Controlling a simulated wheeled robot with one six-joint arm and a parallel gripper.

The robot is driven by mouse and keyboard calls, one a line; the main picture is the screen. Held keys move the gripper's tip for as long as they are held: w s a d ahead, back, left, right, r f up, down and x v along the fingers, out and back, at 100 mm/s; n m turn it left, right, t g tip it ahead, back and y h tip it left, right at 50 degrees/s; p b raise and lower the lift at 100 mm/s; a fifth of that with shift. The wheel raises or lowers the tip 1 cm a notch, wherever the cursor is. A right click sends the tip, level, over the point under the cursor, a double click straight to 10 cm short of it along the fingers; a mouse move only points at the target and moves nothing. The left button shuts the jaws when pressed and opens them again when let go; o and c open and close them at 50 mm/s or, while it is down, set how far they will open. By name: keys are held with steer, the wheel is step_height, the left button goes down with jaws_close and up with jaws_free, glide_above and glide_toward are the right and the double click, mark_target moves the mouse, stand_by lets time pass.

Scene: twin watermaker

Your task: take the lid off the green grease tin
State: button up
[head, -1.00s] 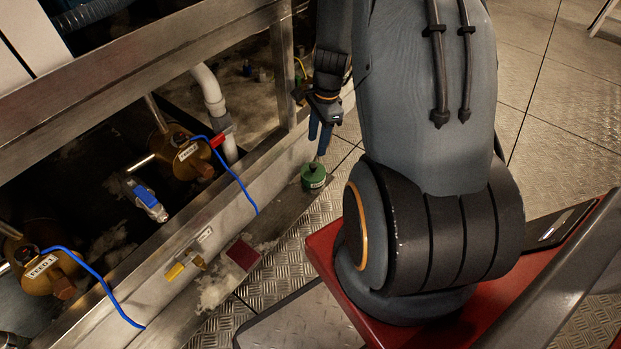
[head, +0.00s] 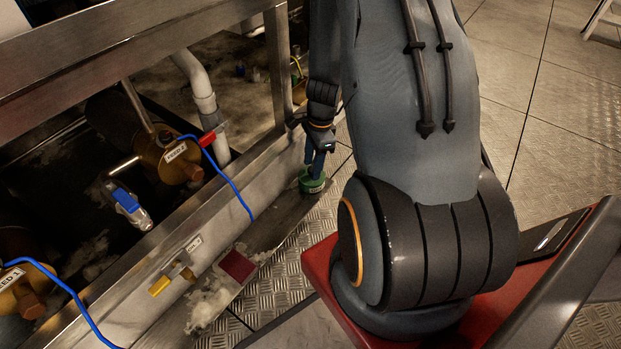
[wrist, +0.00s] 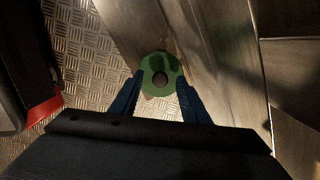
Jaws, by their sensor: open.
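The green grease tin (head: 312,181) stands upright on the ledge at the foot of the metal frame, in the middle of the head view. In the wrist view its round green top (wrist: 159,67) shows from above, with a dark round knob (wrist: 160,79) in the middle. My gripper (head: 316,165) points down at the tin from just above. In the wrist view its two blue fingers (wrist: 159,88) are open, one on each side of the knob. I cannot tell whether they touch the lid. The lid's seam is too small to make out.
The steel frame (head: 262,150) runs along the left, with brass valves (head: 178,160), blue cable and a white pipe (head: 195,80) behind it. A dark red square (head: 237,266) lies on the ledge left of the tin. Tread-plate floor (head: 285,275) is clear to the right.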

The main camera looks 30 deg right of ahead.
steer(key=shift+f, duration=0.35)
steer(key=shift+r, duration=0.1)
jaws_close()
steer(key=shift+r, duration=0.1)
